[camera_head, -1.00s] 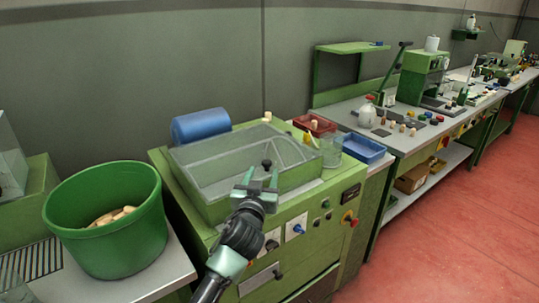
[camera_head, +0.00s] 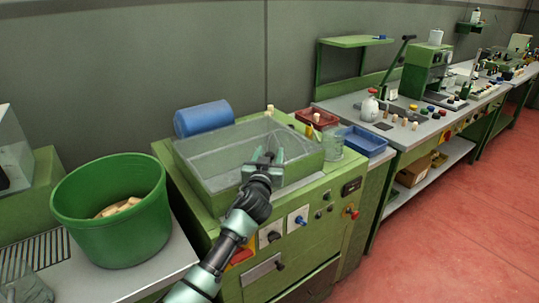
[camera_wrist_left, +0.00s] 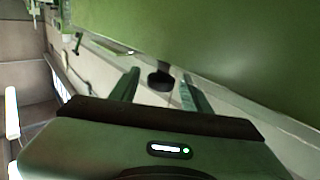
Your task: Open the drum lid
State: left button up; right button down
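The drum lid (camera_head: 215,160) is a clear, see-through cover lying closed on top of the green machine (camera_head: 205,208). A small black knob (camera_wrist_left: 160,80) stands at its front edge. My left gripper (camera_head: 264,165) is at that front edge, over the knob in the head view. In the left wrist view my left gripper (camera_wrist_left: 160,76) has its two fingers apart, with the knob between them and visible gaps on both sides. The drum's inside shows only dimly through the lid. My right gripper is not in view.
A green tub (camera_head: 112,210) of corks stands left of the machine. A blue cylinder (camera_head: 204,118) lies behind the lid. A red bin (camera_head: 316,117), a glass beaker (camera_head: 332,144) and a blue bin (camera_head: 363,141) sit to the right. Red floor lies in front.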

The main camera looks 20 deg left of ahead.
pick_arm(q)
grip_shut()
dwell(1.2)
